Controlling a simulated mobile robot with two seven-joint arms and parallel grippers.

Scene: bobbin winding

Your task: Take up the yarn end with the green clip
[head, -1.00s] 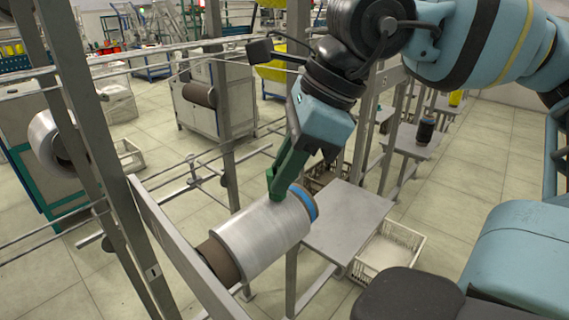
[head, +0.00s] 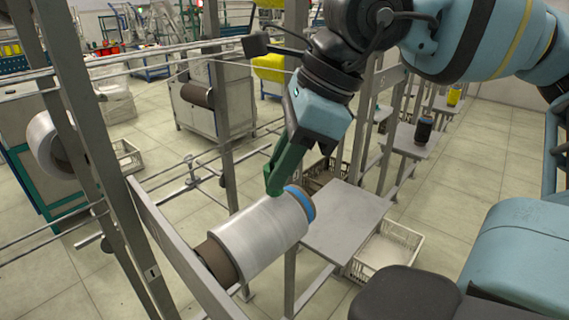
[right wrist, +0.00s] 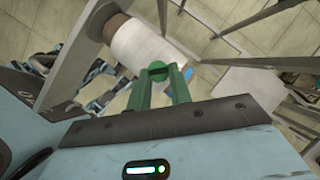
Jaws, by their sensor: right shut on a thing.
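A bobbin of white yarn (head: 262,236) sits on a brown core with a blue band at its right end, mounted on a grey frame. It also shows in the right wrist view (right wrist: 142,46). My right gripper (head: 274,188) has green fingers pointing down at the top of the bobbin, near the blue-banded end. In the right wrist view, the right gripper (right wrist: 158,76) is shut on a small round green clip (right wrist: 155,69) between its fingertips. I cannot tell whether the clip touches the yarn, and no loose yarn end can be made out. My left gripper is not in view.
A grey side table (head: 345,222) stands right of the bobbin, with a white crate (head: 388,250) beside it. Grey uprights and rails stand at the left. Another white bobbin (head: 50,145) hangs there. A dark spool (head: 423,130) stands on a farther table.

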